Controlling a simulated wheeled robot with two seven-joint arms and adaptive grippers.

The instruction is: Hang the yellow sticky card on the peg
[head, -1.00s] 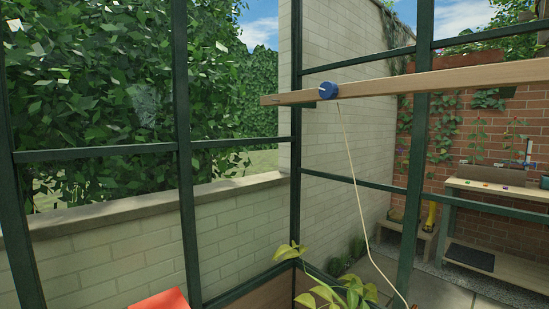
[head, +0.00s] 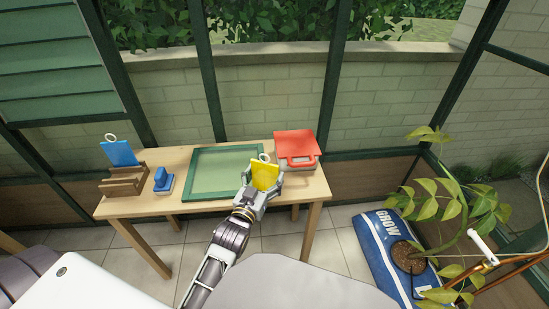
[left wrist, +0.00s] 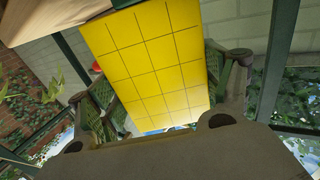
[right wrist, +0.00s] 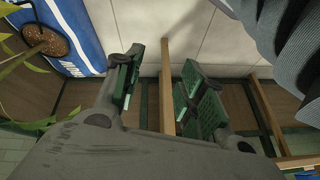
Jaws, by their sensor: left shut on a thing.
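The yellow sticky card (head: 264,174) has a pale ring at its top and stands upright in my left gripper (head: 258,193), over the front right of the wooden table. In the left wrist view the card (left wrist: 145,62) shows a dark grid and lies between the two fingers. My right gripper (right wrist: 160,92) is open and empty in the right wrist view, with floor and a table leg beyond it; it is not seen in the head view.
A blue card (head: 119,152) stands in a wooden rack (head: 122,183). Beside it are a small blue item (head: 163,181), a green-framed tray (head: 190,178) and a red-topped box (head: 296,146). A GROW bag (head: 385,255) with a leafy plant lies right of the table (head: 330,190).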

